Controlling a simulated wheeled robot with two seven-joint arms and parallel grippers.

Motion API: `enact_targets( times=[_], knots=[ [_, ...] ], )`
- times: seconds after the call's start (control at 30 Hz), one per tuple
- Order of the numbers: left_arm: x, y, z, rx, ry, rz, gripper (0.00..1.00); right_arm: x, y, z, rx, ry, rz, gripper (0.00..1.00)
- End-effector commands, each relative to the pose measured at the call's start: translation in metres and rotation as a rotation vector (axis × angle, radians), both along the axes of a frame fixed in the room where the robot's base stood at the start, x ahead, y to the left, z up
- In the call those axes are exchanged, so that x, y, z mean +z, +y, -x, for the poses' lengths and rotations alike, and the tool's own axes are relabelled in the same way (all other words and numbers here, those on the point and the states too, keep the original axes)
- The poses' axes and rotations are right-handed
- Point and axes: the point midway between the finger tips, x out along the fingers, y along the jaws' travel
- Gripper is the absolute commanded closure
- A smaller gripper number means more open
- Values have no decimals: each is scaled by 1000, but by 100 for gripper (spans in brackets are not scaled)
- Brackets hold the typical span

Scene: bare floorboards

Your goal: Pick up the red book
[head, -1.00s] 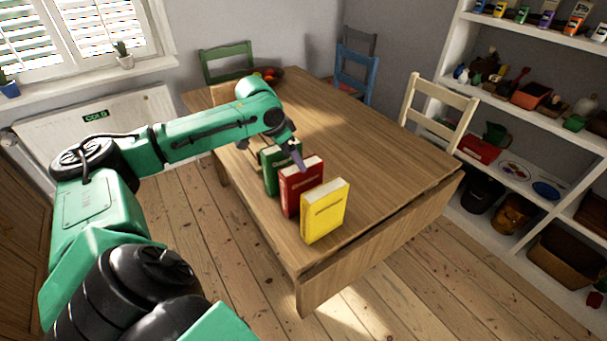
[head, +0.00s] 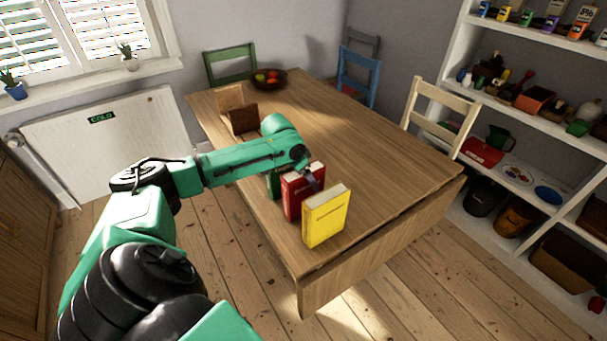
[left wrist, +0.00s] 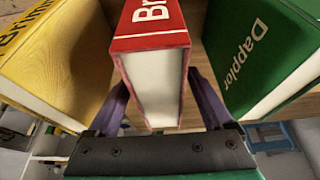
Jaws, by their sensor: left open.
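The red book (head: 291,197) stands upright on the wooden table (head: 375,165), between a green book (head: 272,184) and a yellow book (head: 325,218). My left gripper (head: 312,182) is at the red book's upper part, its arm partly hiding the green book. In the left wrist view the red book (left wrist: 152,60) lies between the two open fingers of my left gripper (left wrist: 160,105), with a gap on each side. The yellow book (left wrist: 45,60) is on the left there and the green book (left wrist: 262,55) on the right. My right gripper is not in view.
A brown wooden holder (head: 238,115) and a fruit bowl (head: 268,79) stand farther back on the table. Chairs surround the table, including a cream one (head: 440,115). The table's right half is clear. Shelves (head: 530,110) stand at the right.

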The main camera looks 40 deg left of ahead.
Motion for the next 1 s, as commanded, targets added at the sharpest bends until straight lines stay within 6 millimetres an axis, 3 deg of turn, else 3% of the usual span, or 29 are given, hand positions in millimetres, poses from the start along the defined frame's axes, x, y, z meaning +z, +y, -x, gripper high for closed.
enact_targets(
  times=[0.57,0.7,0.8,1.0],
  knots=[
    [-3,0,0,0,0,0,15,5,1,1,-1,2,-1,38],
    [-3,0,0,0,0,0,69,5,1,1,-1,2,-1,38],
    [-3,0,0,0,0,0,100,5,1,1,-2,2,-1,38],
    [-3,0,0,0,0,0,100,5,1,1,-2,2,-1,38]
  ],
)
